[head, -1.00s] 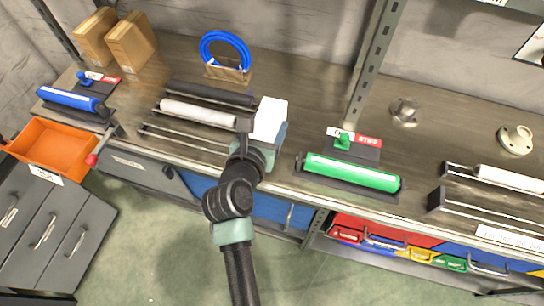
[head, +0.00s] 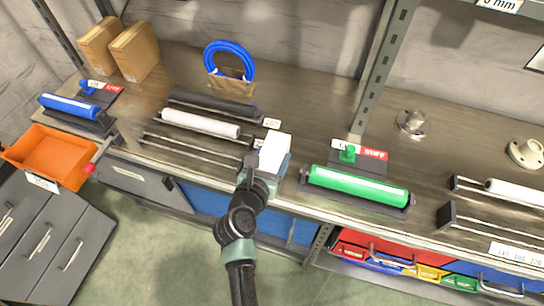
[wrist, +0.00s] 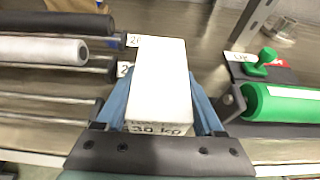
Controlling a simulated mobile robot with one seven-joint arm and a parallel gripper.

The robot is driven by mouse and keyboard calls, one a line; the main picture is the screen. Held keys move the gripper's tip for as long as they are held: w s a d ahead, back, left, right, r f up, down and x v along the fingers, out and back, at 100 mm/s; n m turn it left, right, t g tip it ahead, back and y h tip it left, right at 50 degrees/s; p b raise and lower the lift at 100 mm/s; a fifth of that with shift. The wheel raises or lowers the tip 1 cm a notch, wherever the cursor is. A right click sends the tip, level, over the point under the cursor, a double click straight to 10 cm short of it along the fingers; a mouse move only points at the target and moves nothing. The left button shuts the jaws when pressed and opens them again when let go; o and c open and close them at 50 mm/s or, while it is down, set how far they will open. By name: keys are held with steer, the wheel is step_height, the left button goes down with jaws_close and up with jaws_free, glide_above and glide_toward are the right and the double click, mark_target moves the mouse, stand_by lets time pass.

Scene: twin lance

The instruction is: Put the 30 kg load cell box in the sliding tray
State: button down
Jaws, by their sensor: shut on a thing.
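The 30 kg load cell box (wrist: 160,85) is a white block, its label reading "30 kg" on the side nearest the wrist camera. My gripper (wrist: 160,105) is shut on it, with a blue finger on each side. In the head view the white box (head: 274,152) is at my gripper (head: 268,170), over the front part of the bench, between the rack of rollers and the green roller. Whether it touches the bench is unclear. A sliding tray is not clearly identifiable; an orange open tray (head: 86,172) sits at the far left, empty.
A rack with a white roller (head: 200,123) lies left of my gripper. A green roller (head: 358,186) on a dark base is close on the right.

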jaws_free()
steer(key=shift+f, duration=0.1)
